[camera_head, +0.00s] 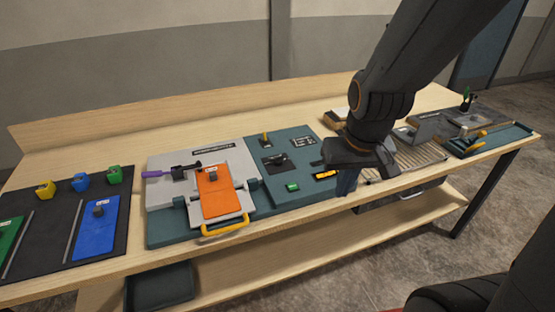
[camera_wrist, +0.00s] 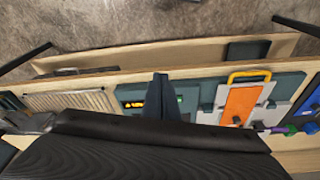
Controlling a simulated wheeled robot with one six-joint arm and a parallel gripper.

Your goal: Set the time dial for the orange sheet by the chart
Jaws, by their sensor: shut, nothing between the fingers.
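The orange sheet (camera_head: 213,192) lies on the grey plate of the console (camera_head: 240,155), behind a yellow handle (camera_head: 226,227). It also shows in the wrist view (camera_wrist: 240,103). Right of it is a teal control panel (camera_head: 262,196) with a lit amber display (camera_head: 325,175), a green button (camera_head: 292,187) and a dark knob-like part (camera_head: 278,160). A small dark plate with white marks (camera_head: 303,141), possibly the chart, is too small to read. My gripper (camera_head: 347,185) is shut and empty by the panel's right end, partly hiding it. In the wrist view its fingers (camera_wrist: 161,82) stand beside the amber display (camera_wrist: 133,104).
On the left a dark mat (camera_head: 62,250) holds a blue sheet (camera_head: 97,228), a green sheet (camera_head: 8,240) and small coloured blocks. On the right are a slatted rack (camera_head: 420,160) and a teal tray (camera_head: 490,140). A dark bin (camera_head: 160,287) sits below the tabletop.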

